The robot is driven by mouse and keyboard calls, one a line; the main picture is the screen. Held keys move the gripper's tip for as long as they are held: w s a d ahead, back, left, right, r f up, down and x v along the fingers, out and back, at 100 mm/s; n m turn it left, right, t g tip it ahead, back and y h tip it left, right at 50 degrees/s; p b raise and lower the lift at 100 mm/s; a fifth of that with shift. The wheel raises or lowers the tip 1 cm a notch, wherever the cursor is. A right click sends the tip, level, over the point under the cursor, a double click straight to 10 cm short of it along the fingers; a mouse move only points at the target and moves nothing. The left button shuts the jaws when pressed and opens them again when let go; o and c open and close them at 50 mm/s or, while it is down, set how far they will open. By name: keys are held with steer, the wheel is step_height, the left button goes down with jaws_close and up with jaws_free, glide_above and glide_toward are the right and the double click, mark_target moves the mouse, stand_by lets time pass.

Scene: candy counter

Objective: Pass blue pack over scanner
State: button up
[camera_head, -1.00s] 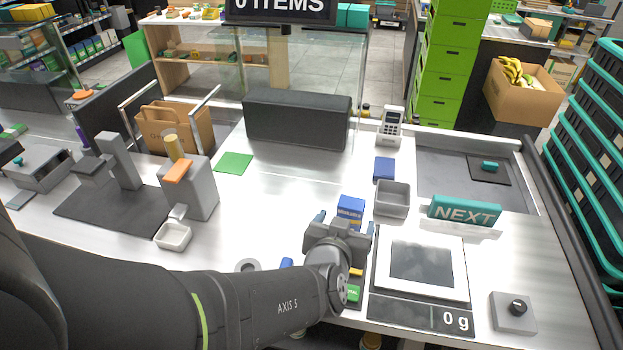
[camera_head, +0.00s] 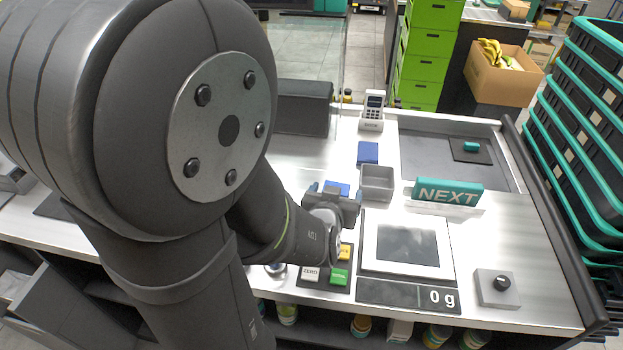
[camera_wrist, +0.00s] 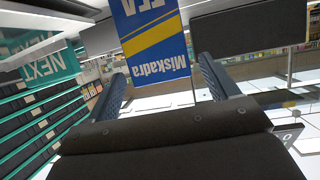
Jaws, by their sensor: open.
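The blue pack (camera_head: 337,188) stands on the counter, mostly hidden behind my gripper in the head view. In the wrist view the blue pack (camera_wrist: 155,40) is upside down, with a yellow stripe and the name Miskadra. My gripper (camera_head: 336,192) is open. Its fingers, also in the wrist view (camera_wrist: 162,80), show to either side of the pack, with gaps visible beside it. A dark glass plate in a white frame (camera_head: 380,266) lies to the right, above a display reading 0 g; I cannot tell if this is the scanner.
A grey open bin (camera_head: 377,194) stands right behind the pack, near a flat blue item (camera_head: 368,152). A teal NEXT sign (camera_head: 447,191) and card terminal (camera_head: 372,110) stand beyond. A button pad (camera_head: 325,283) is in front. My arm hides the left counter.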

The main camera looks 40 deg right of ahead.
steer(key=shift+x, duration=2.05)
steer(key=shift+a+f, duration=0.15)
steer(key=shift+f, duration=0.05)
steer(key=c, duration=1.1)
